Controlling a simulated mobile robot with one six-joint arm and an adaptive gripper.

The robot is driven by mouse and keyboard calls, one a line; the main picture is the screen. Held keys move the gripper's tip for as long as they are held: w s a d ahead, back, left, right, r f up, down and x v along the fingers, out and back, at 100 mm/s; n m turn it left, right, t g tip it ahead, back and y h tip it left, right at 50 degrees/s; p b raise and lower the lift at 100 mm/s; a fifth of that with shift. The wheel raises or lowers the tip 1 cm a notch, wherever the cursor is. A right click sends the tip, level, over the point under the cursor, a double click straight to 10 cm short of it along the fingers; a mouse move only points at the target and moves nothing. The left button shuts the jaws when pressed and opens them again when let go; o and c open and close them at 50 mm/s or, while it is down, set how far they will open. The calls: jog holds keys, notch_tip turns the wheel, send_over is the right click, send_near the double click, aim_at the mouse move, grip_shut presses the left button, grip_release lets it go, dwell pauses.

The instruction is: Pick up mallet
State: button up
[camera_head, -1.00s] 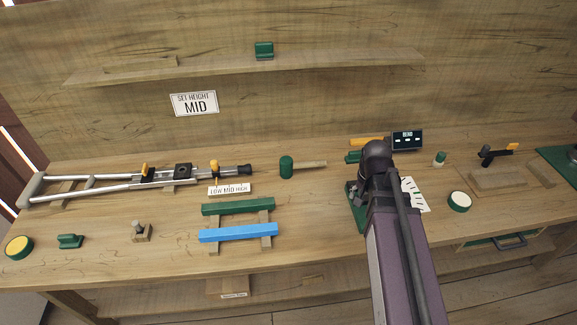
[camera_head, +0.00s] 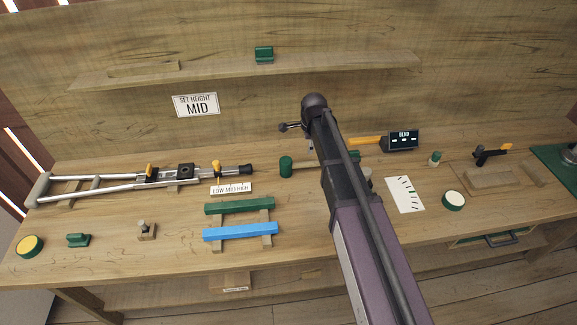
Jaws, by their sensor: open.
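A shelf (camera_head: 220,72) runs along the back wall.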

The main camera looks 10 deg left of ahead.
aim_at(305, 162)
dwell(0.4)
jog(key=f+b, duration=0.2)
jog(key=w+f+b, duration=0.1)
jog(key=f+b, duration=0.4)
jog(key=shift+w+a+f+b, duration=0.2)
jog(key=shift+a+f+b, duration=0.05)
jog(key=shift+f+b, duration=0.1)
jog(key=shift+w+f+b, duration=0.1)
jog(key=shift+f+b, duration=0.3)
jog(key=shift+f, duration=0.1)
jog(key=shift+w+a+f+b, duration=0.1)
jog(key=shift+w+f+b, duration=0.05)
jog(key=shift+f+b, duration=0.7)
jog(key=shift+w+a+f+b, duration=0.1)
jog(key=shift+w+f+b, duration=0.1)
jog(key=shift+f+b, duration=0.65)
jog(key=shift+w+a+f+b, duration=0.1)
jog(key=shift+w+f+b, duration=0.05)
jog(key=shift+f+b, duration=0.65)
jog(key=shift+r, duration=0.1)
grip_shut()
